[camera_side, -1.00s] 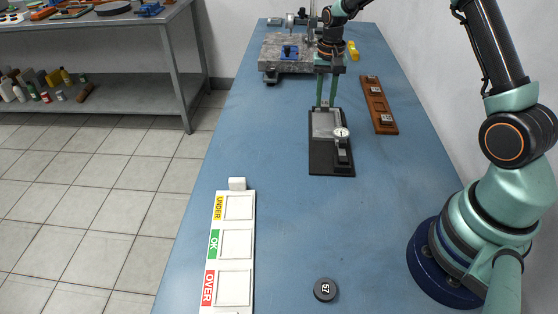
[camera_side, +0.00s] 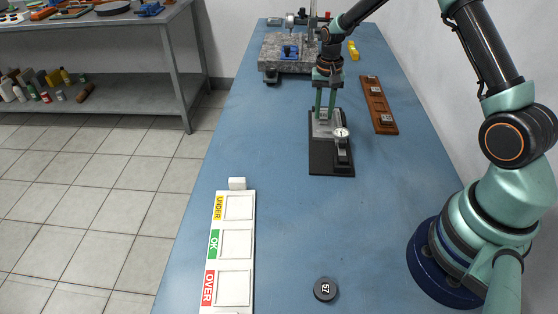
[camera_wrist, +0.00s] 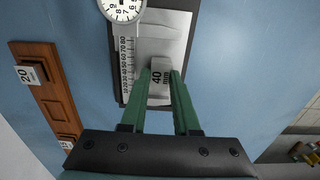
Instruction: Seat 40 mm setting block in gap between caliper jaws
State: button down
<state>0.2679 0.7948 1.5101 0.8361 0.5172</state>
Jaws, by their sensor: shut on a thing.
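The grey setting block (camera_wrist: 157,82), marked 40 mm, is between the fingers of my gripper (camera_wrist: 163,74) in the wrist view. My gripper (camera_side: 325,117) is shut on it and also shows in the side view, over the far end of the caliper fixture. The caliper (camera_side: 331,164) has a dark base, a pale metal plate and a round white dial (camera_side: 341,133). In the wrist view the block overlaps the plate (camera_wrist: 164,27), beside a printed scale (camera_wrist: 127,66). The fingers hide the block's sides. I cannot tell whether it touches the jaws or plate.
A wooden rack (camera_side: 380,108) with several small blocks lies right of the caliper. A granite plate (camera_side: 289,65) with instruments stands behind. A white UNDER/OK/OVER tray (camera_side: 247,256) and a black puck (camera_side: 325,290) marked 57 lie nearer. The blue table between is clear.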

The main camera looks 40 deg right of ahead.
jog(key=shift+f, duration=0.15)
dwell(0.8)
jog(key=c, duration=0.6)
grip_release()
jog(key=c, duration=0.5)
jog(key=shift+r, duration=2.25)
jog(key=o, duration=0.6)
